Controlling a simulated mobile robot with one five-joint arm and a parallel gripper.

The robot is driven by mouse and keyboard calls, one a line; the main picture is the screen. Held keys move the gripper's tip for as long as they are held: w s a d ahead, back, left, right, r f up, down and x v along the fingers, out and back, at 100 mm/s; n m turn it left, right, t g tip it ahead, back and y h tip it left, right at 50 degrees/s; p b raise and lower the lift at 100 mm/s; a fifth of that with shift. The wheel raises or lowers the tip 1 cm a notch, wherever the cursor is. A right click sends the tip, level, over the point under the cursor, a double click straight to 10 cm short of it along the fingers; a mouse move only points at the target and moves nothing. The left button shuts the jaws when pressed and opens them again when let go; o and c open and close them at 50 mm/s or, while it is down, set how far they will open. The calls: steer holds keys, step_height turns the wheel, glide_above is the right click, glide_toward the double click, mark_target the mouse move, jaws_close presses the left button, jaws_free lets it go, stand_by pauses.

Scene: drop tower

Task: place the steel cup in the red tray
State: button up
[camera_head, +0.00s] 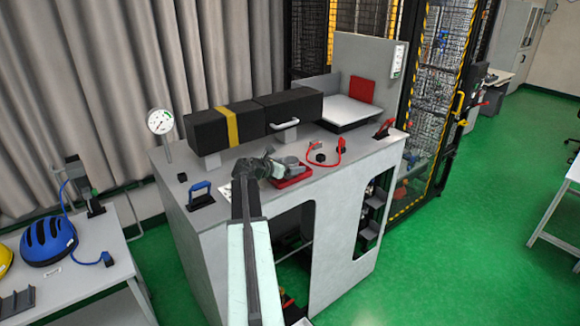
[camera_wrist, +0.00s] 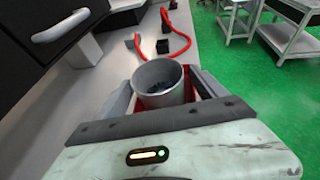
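The steel cup (camera_wrist: 161,86) is a grey open cylinder, upright between the two fingers of my gripper (camera_wrist: 165,92) in the wrist view. Red of the tray (camera_wrist: 192,82) shows beside the cup, between it and the fingers, so my gripper looks open around the cup. In the head view, the red tray (camera_head: 293,181) lies on the bench near its front edge. The cup (camera_head: 291,161) shows there as a grey shape over the tray, partly hidden by my gripper (camera_head: 268,166). The cup's base is hidden.
A black box with a yellow band (camera_head: 230,124) and a white handle (camera_head: 284,125) stands behind the tray. A red cable (camera_head: 326,160) lies to the right. A blue handle (camera_head: 200,192) is at left, a dial gauge (camera_head: 160,122) behind it.

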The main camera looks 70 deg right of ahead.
steer(key=shift+r+p, duration=0.3)
steer(key=p+v, duration=0.4)
steer(key=v, duration=0.8)
